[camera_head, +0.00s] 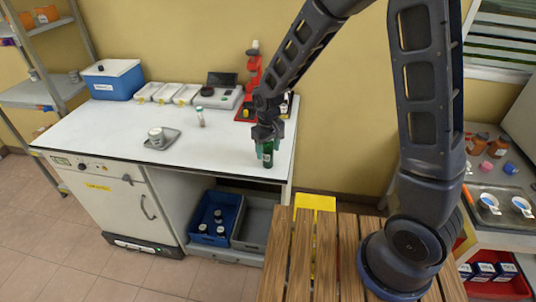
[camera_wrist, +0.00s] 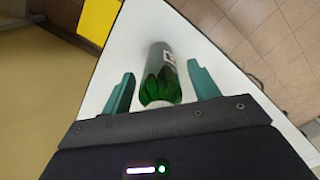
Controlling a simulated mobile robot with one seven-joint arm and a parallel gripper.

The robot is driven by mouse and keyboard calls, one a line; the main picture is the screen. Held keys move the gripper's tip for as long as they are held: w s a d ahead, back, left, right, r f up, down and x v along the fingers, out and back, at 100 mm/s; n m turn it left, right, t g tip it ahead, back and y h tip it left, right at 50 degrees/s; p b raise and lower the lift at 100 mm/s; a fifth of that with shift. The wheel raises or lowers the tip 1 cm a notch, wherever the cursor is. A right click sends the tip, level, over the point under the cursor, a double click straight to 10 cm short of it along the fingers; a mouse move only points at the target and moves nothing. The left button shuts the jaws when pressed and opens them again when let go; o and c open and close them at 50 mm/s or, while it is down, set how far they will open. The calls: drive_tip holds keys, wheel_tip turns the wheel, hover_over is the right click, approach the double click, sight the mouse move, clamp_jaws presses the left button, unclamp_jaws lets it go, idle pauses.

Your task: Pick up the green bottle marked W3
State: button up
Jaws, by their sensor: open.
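The green bottle (camera_head: 268,156) stands upright near the right front corner of the white table. It has a dark green body and a pale label; the marking is too small to read. My gripper (camera_head: 265,146) is above and around the bottle's upper part. In the wrist view, the bottle (camera_wrist: 160,78) lies between the two teal fingers of my gripper (camera_wrist: 161,90). The fingers are open, with a gap on each side of the bottle. The bottle's cap end is partly hidden by the gripper body.
The white table (camera_head: 110,135) holds a small tray with a white cup (camera_head: 157,137), a small vial (camera_head: 200,117), white trays, a scale (camera_head: 218,95) and a blue cooler (camera_head: 112,79). A red device (camera_head: 254,72) stands behind my gripper. Below are a blue crate (camera_head: 201,236) and a grey crate.

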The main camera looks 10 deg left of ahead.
drive_tip(key=c, duration=1.1)
drive_tip(key=shift+c, duration=0.2)
drive_tip(key=shift+r, duration=0.15)
